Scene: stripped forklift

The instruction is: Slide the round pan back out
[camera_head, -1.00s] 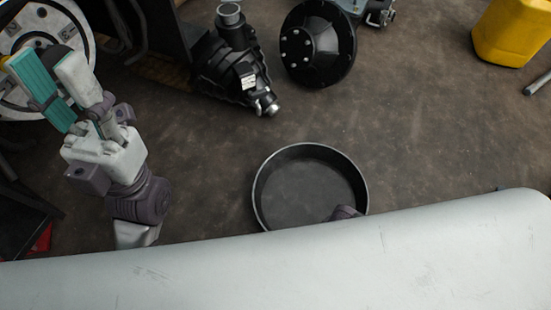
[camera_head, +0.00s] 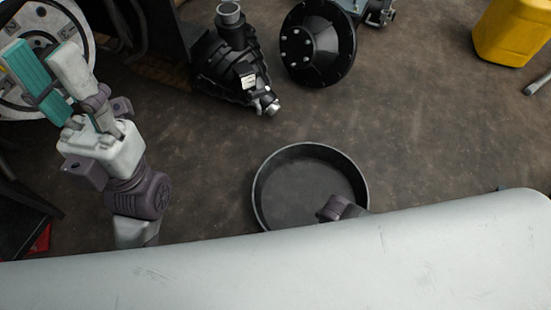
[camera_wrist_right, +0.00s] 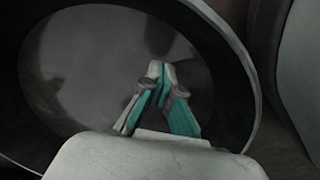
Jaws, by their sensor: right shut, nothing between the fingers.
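The round pan (camera_head: 262,182) is a shallow, dark, open pan lying on the floor in the head view, its near edge hidden behind a pale panel. In the right wrist view the pan (camera_wrist_right: 75,65) fills much of the picture. My right gripper (camera_wrist_right: 157,70) is shut with its fingertips together, empty, in front of the pan's interior. I cannot tell whether it touches the pan. In the head view only a purple-grey part of my right arm shows over the pan's near right side. My left gripper (camera_head: 45,60) is open and empty at upper left, far from the pan.
The pale scratched panel (camera_head: 280,265) spans the bottom of the head view. A black mechanical unit (camera_head: 232,62) and a black flanged hub (camera_head: 318,43) lie beyond the pan. A yellow canister (camera_head: 512,30) stands at upper right. The floor right of the pan is clear.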

